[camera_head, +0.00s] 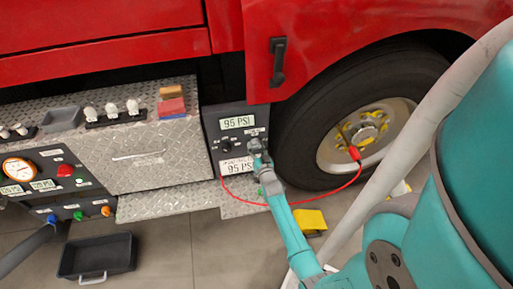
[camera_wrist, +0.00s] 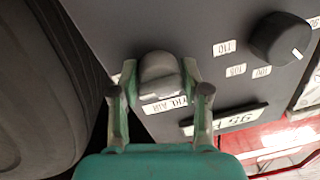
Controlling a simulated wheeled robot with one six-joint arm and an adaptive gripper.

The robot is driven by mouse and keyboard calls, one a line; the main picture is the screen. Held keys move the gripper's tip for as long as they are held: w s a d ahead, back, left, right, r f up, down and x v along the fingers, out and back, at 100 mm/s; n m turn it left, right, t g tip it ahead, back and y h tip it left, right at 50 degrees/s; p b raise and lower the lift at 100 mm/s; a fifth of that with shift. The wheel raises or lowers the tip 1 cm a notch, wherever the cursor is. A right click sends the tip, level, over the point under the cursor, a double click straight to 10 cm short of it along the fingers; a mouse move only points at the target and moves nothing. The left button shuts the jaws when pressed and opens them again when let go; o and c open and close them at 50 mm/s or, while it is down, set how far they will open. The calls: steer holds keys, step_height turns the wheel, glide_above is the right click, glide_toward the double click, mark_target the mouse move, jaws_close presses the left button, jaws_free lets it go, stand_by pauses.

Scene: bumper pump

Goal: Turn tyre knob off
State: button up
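The tyre knob (camera_wrist: 160,72) is a rounded grey knob on the dark pump panel (camera_wrist: 120,25), above a small white label that seems to end in "AIR". My gripper (camera_wrist: 160,76) has one finger on each side of this knob. The fingers are spread, with what looks like a slim gap beside the knob; contact is hard to judge. In the camera_head view my gripper (camera_head: 257,148) is at the right side of the panel (camera_head: 210,122), hiding the knob. Two displays there read 95 PSI.
A second dark knob (camera_wrist: 280,38) with a white pointer sits among numbered labels on the same panel. A red hose (camera_head: 325,198) runs to the wheel (camera_head: 355,125). A yellow wheel chock (camera_head: 310,222) and black tray (camera_head: 97,256) are on the floor. The panel stands close beside the tyre.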

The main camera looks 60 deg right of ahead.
steer(key=shift+s+d+n, duration=0.1)
steer(key=shift+n, duration=0.3)
steer(key=n, duration=0.3)
steer(key=shift+n, duration=0.4)
steer(key=n, duration=0.4)
steer(key=shift+s+d+r+g, duration=0.1)
steer(key=shift+g, duration=0.3)
steer(key=n, duration=0.5)
steer(key=shift+d+r, duration=0.1)
steer(key=shift+r+n+g, duration=0.15)
steer(key=shift+n+g, duration=0.15)
steer(key=shift+n, duration=1.4)
steer(key=o, duration=1.1)
steer(key=shift+r, duration=0.1)
steer(key=shift+f, duration=0.2)
